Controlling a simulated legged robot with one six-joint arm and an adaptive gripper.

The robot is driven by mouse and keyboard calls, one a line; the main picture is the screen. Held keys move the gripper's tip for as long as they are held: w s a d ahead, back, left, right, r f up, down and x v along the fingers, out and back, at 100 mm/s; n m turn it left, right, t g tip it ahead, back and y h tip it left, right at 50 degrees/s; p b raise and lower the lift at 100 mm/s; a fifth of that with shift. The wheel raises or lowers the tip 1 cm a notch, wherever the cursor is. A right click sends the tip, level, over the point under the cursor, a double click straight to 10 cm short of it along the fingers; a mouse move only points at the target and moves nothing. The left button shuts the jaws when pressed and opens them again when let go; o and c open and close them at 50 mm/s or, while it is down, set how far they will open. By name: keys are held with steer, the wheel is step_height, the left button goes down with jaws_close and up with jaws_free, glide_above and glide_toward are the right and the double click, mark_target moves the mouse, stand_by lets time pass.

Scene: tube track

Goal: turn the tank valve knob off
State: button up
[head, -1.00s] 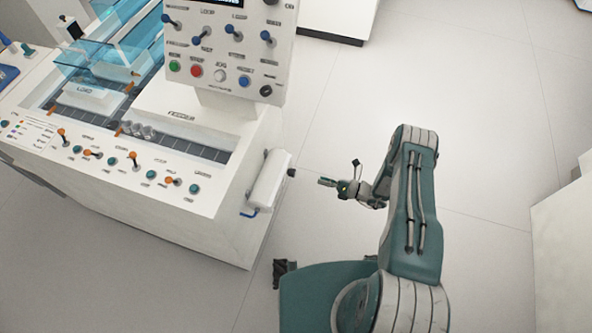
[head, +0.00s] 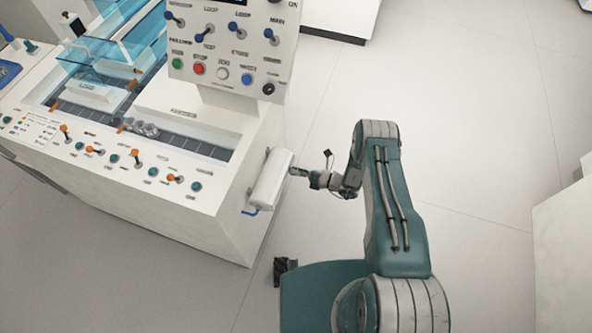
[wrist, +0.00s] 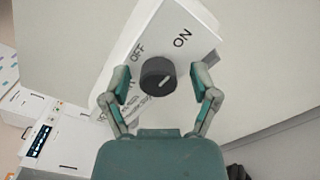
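The tank valve knob (wrist: 158,77) is black and round, on the end face of a white tank housing (wrist: 172,22). OFF is printed at its upper left and ON at its upper right. A light pointer mark on the knob slants toward the ON side. My gripper (head: 297,171) is at the right end of the white tank (head: 268,183) on the machine's side, and hides the knob in the head view. In the wrist view, its two fingers are spread open on the left and right of the knob, with visible gaps; I cannot tell how deep they reach.
The white machine (head: 190,215) stands left of my arm, with a row of toggles and buttons on top. An upright control panel (head: 233,45) rises behind it. A blue handle (head: 252,211) sits under the tank. The floor (head: 470,130) to the right is clear.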

jaws_close()
steer(key=shift+n, duration=0.4)
steer(key=n, duration=0.3)
steer(key=shift+n, duration=0.4)
steer(key=n, duration=0.4)
steer(key=shift+s+n, duration=0.1)
steer(key=shift+n, duration=0.2)
steer(key=n, duration=0.4)
steer(key=shift+s+n, duration=0.1)
steer(key=shift+n, duration=2.1)
